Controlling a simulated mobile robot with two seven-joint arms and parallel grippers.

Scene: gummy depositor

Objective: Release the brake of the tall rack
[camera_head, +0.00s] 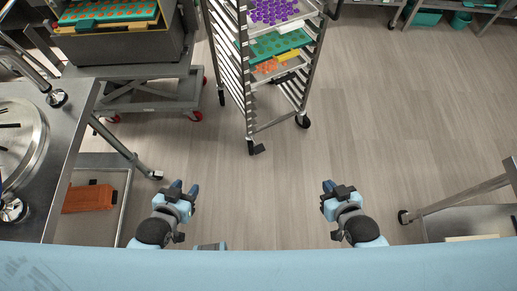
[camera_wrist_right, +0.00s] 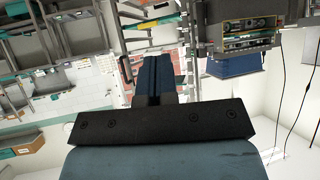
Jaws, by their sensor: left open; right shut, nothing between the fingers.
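The tall rack (camera_head: 244,108) is a metal frame on black casters in the upper middle of the head view. It holds trays with purple, green and orange pieces. A dark pedal, which looks like the brake (camera_head: 259,149), sticks out at its front caster near the floor. My left gripper (camera_head: 185,187) is open and empty, in front of the rack and to its left. My right gripper (camera_head: 328,187) is shut and empty, in front of the rack and to its right. Both are well apart from the rack. The right wrist view shows its closed fingers (camera_wrist_right: 154,75).
A steel table (camera_head: 62,150) with a round pan stands at the left, an orange-brown box (camera_head: 90,198) on its lower shelf. A cart (camera_head: 150,95) with red casters stands left of the rack. Another table (camera_head: 465,195) is at the right. The floor (camera_head: 400,110) between is clear.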

